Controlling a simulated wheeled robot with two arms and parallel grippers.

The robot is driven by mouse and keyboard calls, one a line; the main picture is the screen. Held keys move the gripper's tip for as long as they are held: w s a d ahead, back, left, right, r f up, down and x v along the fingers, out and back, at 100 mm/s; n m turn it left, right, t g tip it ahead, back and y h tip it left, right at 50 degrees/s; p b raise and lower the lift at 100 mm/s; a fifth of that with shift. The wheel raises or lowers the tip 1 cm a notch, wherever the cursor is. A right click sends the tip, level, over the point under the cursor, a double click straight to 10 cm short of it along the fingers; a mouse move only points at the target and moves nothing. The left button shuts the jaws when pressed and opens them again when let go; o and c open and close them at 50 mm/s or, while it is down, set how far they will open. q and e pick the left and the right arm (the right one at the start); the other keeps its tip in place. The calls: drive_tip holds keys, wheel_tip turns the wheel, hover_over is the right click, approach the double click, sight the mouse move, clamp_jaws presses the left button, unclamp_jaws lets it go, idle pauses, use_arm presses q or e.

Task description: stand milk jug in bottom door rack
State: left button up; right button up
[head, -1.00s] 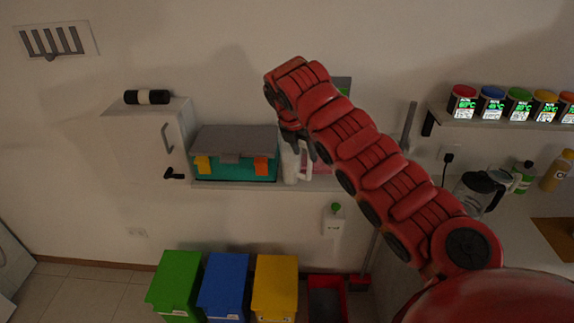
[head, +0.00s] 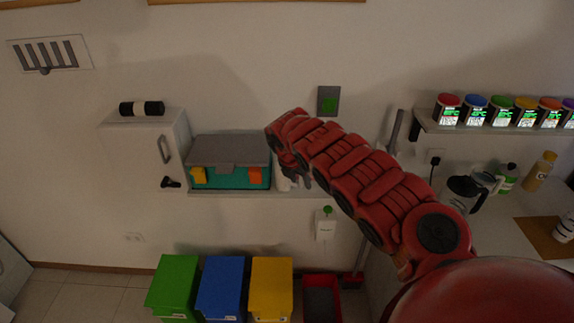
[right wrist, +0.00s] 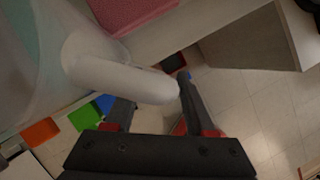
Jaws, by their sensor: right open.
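The white milk jug (head: 283,184) stands on the wall shelf, just right of the teal case, mostly hidden behind my right gripper (head: 299,178). In the right wrist view the jug's pale body (right wrist: 35,60) fills the upper left, and its thick white handle (right wrist: 125,78) reaches between my right gripper's (right wrist: 153,92) dark fingers. The fingers are apart; I cannot tell whether they touch the handle. A small white cabinet (head: 140,148) with a grey handle, perhaps a fridge, is shut at the left. No door rack shows. My left gripper is out of view.
The teal case (head: 240,178) with a grey lid sits between cabinet and jug on the shelf (head: 225,194). A pinkish-red block (right wrist: 125,12) is close to the jug. Green (head: 173,285), blue (head: 220,285) and yellow (head: 271,285) bins stand below. A glass coffee pot (head: 464,193) is at right.

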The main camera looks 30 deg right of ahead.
drive_tip(key=shift+x, duration=0.95)
clamp_jaws()
idle(0.7)
